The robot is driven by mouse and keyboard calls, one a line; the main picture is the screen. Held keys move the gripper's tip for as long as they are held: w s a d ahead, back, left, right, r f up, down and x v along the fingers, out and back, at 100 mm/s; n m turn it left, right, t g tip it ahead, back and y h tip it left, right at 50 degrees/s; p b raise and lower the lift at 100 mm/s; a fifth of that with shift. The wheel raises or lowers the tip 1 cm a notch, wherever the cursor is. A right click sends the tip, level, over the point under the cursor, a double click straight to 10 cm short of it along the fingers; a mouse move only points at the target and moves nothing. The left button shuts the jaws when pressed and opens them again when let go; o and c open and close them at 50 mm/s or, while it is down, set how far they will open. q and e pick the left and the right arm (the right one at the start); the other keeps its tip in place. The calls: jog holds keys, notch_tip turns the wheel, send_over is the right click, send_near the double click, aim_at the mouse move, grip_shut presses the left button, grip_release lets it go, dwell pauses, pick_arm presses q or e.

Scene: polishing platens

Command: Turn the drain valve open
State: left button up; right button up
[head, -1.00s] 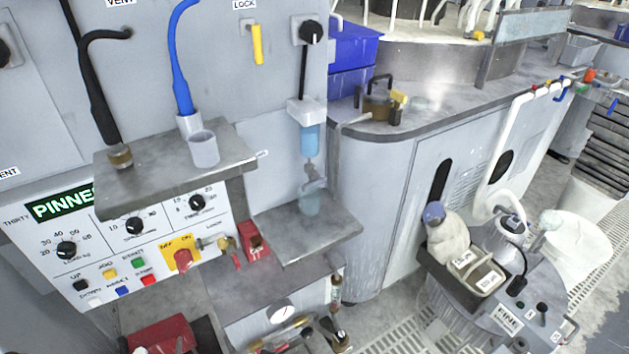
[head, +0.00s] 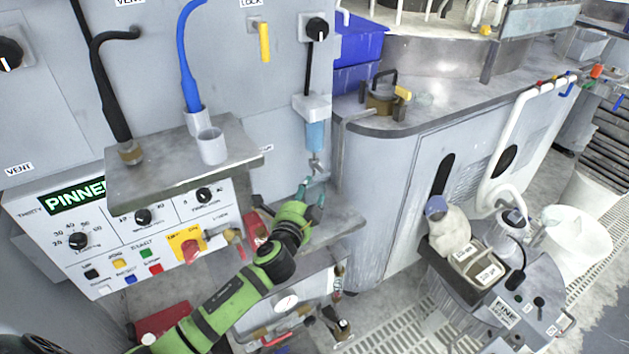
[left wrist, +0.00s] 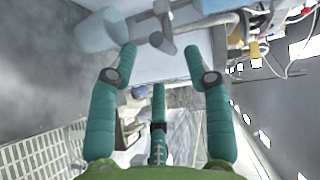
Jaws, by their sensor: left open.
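The drain valve (head: 316,165) is a small grey tap below a clear blue filter bowl (head: 315,135) on the wall. In the left wrist view, a grey lever-like part that looks like the valve (left wrist: 166,30) lies just beyond the fingertips, with a blue rounded body beside it. My left gripper (head: 313,191) is just below the valve, above the small metal shelf. Its green-blue fingers are spread and empty; the left wrist view shows the gap between them (left wrist: 160,55). I cannot tell whether a finger touches the valve. My right gripper is not in view.
The small metal shelf (head: 345,222) is under the gripper. A larger shelf (head: 165,175) with a white cup (head: 211,147) juts out to the left. The control panel (head: 110,230) has knobs and buttons. The rounded cabinet (head: 390,200) stands close on the right.

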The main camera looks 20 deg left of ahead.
aim_at(315, 181)
pick_arm(q)
jog(key=shift+w+a+f, duration=0.1)
jog(key=shift+w+f, duration=0.05)
jog(key=shift+w, duration=0.85)
jog(key=shift+w+a+f, duration=0.1)
jog(key=shift+w+f, duration=0.1)
jog(key=shift+w, duration=0.85)
jog(key=shift+w+a+f, duration=0.1)
jog(key=shift+w+f, duration=0.05)
jog(key=shift+w, duration=0.85)
jog(key=shift+c, duration=0.4)
